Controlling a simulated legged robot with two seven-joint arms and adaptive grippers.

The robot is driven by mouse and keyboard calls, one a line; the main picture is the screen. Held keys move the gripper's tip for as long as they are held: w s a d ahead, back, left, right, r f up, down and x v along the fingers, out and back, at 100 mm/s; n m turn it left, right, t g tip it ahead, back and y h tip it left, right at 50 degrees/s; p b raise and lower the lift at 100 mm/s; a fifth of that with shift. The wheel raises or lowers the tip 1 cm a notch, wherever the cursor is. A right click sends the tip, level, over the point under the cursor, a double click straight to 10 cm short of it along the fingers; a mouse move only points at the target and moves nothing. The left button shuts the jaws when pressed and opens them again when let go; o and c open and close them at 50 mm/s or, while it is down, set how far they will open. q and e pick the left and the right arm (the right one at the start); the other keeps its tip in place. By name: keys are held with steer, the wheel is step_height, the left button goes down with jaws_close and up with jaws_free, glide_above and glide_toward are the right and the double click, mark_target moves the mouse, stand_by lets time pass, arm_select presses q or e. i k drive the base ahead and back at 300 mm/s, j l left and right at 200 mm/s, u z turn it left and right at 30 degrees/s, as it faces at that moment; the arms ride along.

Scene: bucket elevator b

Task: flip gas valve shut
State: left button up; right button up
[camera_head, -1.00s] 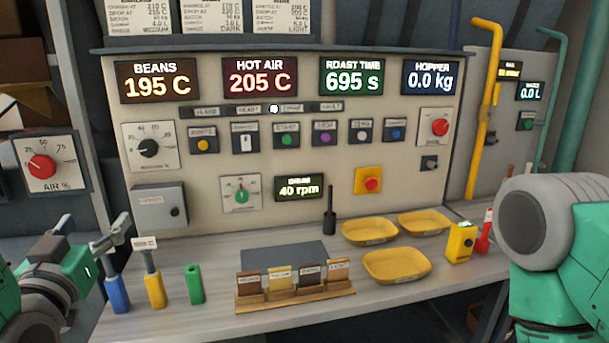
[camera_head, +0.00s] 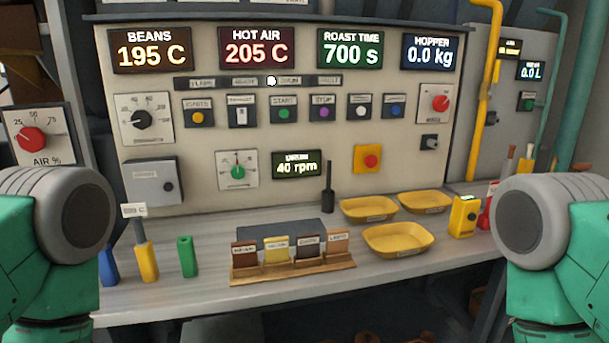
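A yellow pipe (camera_head: 484,110) runs down the right side of the roaster panel, bending at its top. A short yellow piece (camera_head: 496,70), perhaps the valve's handle, sits beside the pipe. No label marks the gas valve, and I cannot tell whether it is open or shut. My two green arms with grey rounded joints show at the lower left and lower right. Neither gripper is in view.
The control panel (camera_head: 260,110) stands behind a grey bench (camera_head: 210,300). The bench holds yellow trays (camera_head: 395,240), a wooden card rack (camera_head: 292,272), blue, yellow and green holders at left, and a yellow meter (camera_head: 464,216). A teal pipe (camera_head: 562,90) stands at far right.

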mark_target(497, 71)
steer(key=i+l+z, duration=0.15)
steer(key=l, duration=0.35)
steer(key=i+l+z, duration=0.15)
steer(key=l, duration=0.3)
steer(key=i+l+z, duration=0.1)
steer(key=i+l, duration=0.25)
steer(key=i+l+z, duration=0.15)
steer(key=l, duration=0.4)
steer(key=i+j+z, duration=0.1)
steer(key=j+z, duration=0.15)
steer(key=z, duration=0.2)
